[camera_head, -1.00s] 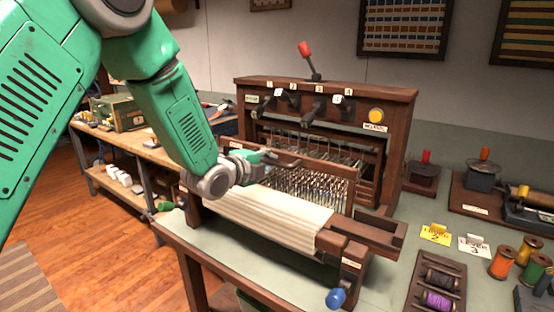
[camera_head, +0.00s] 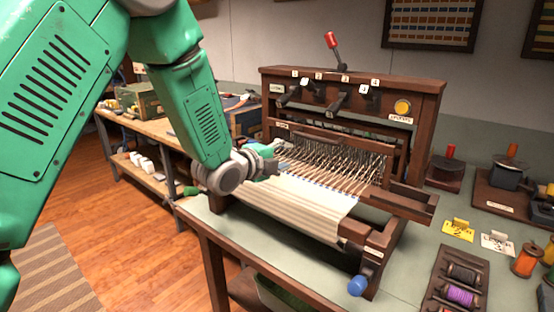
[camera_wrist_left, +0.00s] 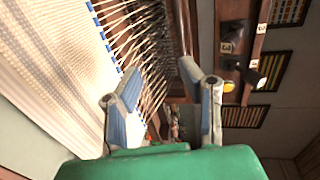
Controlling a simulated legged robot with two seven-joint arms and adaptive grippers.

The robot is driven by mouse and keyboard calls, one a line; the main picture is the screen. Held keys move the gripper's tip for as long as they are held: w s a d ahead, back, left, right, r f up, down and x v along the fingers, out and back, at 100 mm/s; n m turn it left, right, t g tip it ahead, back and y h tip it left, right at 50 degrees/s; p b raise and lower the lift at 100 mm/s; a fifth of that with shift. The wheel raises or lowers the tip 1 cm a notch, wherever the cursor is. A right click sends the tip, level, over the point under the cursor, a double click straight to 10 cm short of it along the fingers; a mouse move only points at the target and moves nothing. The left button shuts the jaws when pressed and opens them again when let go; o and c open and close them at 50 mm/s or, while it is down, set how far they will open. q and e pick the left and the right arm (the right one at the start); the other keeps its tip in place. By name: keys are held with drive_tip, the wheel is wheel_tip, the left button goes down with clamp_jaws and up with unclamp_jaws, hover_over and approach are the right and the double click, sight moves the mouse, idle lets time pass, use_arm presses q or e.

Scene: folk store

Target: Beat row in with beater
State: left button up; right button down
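The wooden loom (camera_head: 430,105) stands on the bench. Its beater (camera_head: 335,140), a dark wooden bar, stands back from the cream cloth (camera_head: 295,205). Pale warp threads (camera_head: 345,170) fan out between cloth and bar, with blue marks along the cloth's edge. My left gripper (camera_head: 272,159) is at the left end of the cloth edge, in front of the beater. In the left wrist view its two fingers (camera_wrist_left: 162,85) are apart, with nothing clearly held between them; the cloth (camera_wrist_left: 60,70) and threads (camera_wrist_left: 135,35) lie to their left. My right gripper is not in view.
Numbered dark levers (camera_head: 338,102) and a red-topped lever (camera_head: 332,42) sit on the loom's top. A blue knob (camera_head: 358,286) sticks out at the front right. Spools (camera_head: 462,295), a yellow card (camera_head: 458,230) and a white card (camera_head: 497,243) lie to the right.

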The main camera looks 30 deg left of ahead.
use_arm(q)
drive_tip(key=v, duration=1.1)
drive_tip(key=shift+s+a, duration=0.15)
drive_tip(key=shift+s, duration=0.15)
drive_tip(key=shift+f, duration=0.15)
drive_tip(key=s+d+f+n+g, duration=0.1)
drive_tip(key=s+f+n+g, duration=0.15)
drive_tip(key=f, duration=0.45)
drive_tip(key=s+d+f+n+g+y, duration=0.1)
drive_tip(key=s+d+f+n+g, duration=0.15)
drive_tip(key=f, duration=0.45)
drive_tip(key=s+f+n+g, duration=0.2)
drive_tip(key=f+n, duration=0.1)
drive_tip(key=f, duration=0.5)
drive_tip(key=s+d+f+n+g, duration=0.3)
drive_tip(key=s+f, duration=0.5)
drive_tip(key=s, duration=0.3)
drive_tip(key=s+d+f+n+g, duration=0.2)
drive_tip(key=s+f+n+g, duration=0.3)
drive_tip(key=s, duration=0.7)
wheel_tip(320, 180, down, 3)
drive_tip(key=shift+d+f+n, duration=0.15)
drive_tip(key=shift+d+n, duration=0.25)
drive_tip(key=shift+n, duration=0.8)
